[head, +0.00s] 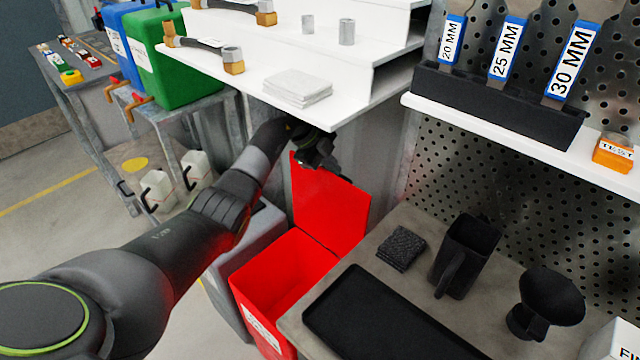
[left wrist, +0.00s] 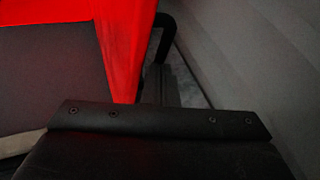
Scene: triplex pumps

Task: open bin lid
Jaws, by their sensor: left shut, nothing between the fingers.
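The red bin (head: 248,287) stands beside the workbench. Its red lid (head: 325,210) is up, standing roughly upright at the back of the bin, and the red inside of the bin shows. My left arm reaches over from the left, and my left gripper (head: 322,160) is at the top edge of the lid, shut and holding nothing. In the left wrist view the red lid (left wrist: 118,45) shows close beside the gripper's dark parts; whether they touch I cannot tell. My right gripper is not in view.
A white shelf (head: 375,100) hangs just above my left gripper. The grey workbench (head: 345,262) at right holds a black tray (head: 385,325), a black jug (head: 468,250) and a black funnel (head: 545,300). A grey bin (head: 222,290) stands left of the red one. Green and blue bins are at upper left.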

